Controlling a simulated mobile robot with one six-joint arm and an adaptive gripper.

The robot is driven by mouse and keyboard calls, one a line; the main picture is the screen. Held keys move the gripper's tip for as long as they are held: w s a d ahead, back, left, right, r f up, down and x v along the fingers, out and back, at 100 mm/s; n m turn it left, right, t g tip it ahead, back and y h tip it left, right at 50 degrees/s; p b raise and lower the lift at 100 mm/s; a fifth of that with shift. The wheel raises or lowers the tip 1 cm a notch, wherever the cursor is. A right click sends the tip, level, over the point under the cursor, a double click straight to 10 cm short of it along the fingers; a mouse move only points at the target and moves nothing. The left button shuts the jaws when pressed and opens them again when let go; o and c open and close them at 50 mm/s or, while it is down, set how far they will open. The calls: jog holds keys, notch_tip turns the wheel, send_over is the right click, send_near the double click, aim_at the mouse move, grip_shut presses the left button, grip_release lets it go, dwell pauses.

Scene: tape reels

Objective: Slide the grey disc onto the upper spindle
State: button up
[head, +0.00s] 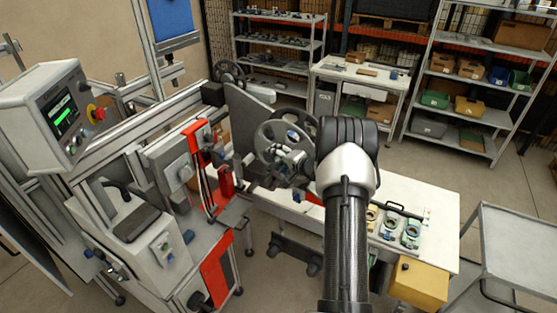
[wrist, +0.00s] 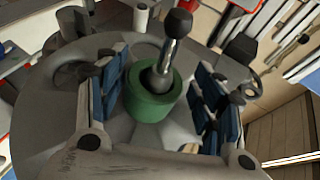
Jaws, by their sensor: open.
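The grey disc (head: 264,138) is a spoked reel standing near the machine's grey plate in the head view. In the wrist view the grey disc (wrist: 48,118) fills much of the picture, with a green hub (wrist: 150,108) at its middle. A spindle (wrist: 170,52) with a dark round tip sticks out through the hub toward the camera. My gripper (head: 292,164) is at the disc's face. In the wrist view its blue-padded fingers (wrist: 160,92) are open on either side of the hub, with gaps visible. I cannot tell whether this spindle is the upper one.
Another dark spoked reel (head: 229,72) is farther back by the grey plate (head: 247,108). A control box (head: 50,110) and red-trimmed machine frame stand left. A white bench (head: 425,195) with small parts is right of my arm. Shelves line the back; floor between is clear.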

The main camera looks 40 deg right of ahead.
jog(key=shift+o, duration=0.4)
jog(key=shift+f, duration=0.15)
jog(key=v, duration=1.2)
